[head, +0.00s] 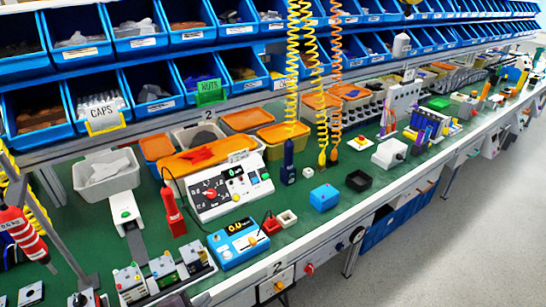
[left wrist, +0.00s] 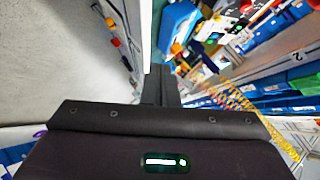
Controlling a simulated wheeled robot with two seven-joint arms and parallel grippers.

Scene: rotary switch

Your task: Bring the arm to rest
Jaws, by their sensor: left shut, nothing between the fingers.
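My left gripper (left wrist: 160,72) shows in the left wrist view, with its dark fingers together and nothing between them. It points along the bench edge, with the bench on the right of that view and the floor on the left. I cannot make out either gripper in the head view. A white control box (head: 250,193) stands on the bench in the head view. A rotary switch with a red knob (head: 211,193) sits on its black dial plate. The gripper appears apart from the things around it.
Blue bins (head: 150,93) line the shelves behind. Yellow coiled cords (head: 293,70) hang over the bench. The grey floor (head: 440,240) in front is clear.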

